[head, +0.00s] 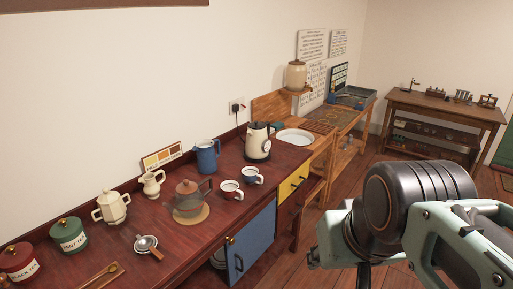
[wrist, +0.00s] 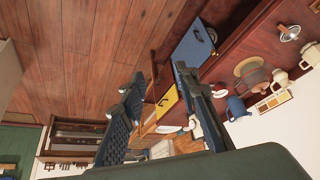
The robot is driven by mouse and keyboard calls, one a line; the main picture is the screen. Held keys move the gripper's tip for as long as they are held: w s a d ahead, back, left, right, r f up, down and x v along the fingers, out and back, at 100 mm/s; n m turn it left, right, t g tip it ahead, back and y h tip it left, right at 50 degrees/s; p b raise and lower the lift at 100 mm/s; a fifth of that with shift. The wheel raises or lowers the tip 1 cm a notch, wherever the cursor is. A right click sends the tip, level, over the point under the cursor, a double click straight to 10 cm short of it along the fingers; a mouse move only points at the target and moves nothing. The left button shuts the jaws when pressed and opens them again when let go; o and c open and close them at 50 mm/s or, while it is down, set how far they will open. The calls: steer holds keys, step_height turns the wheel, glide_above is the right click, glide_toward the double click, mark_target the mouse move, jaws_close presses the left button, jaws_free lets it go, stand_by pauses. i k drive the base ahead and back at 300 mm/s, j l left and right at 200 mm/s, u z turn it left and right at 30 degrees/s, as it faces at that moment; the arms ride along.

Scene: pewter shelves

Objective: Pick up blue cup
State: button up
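The blue cup (head: 252,176), blue outside and pale inside, stands upright on the dark red counter (head: 130,265) in the head view. A similar red cup (head: 231,191) stands just left of it, apart from it. My gripper (wrist: 160,75) is open and empty in the wrist view, its two dark fingers spread apart. It is off the counter's front side, away from the cups. In the head view my arm fills the lower right and the fingers are mostly hidden. In the wrist view the cups are partly behind a finger, and I cannot clearly tell the blue one.
A blue jug (head: 206,157) and a cream kettle (head: 257,142) stand behind the cups. A white basin (head: 295,136) is farther right. The wooden floor before the counter is open.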

mark_target(254, 177)
steer(key=i+z, duration=0.15)
steer(key=i, duration=0.4)
steer(key=i+j+z, duration=0.2)
steer(key=i, duration=0.35)
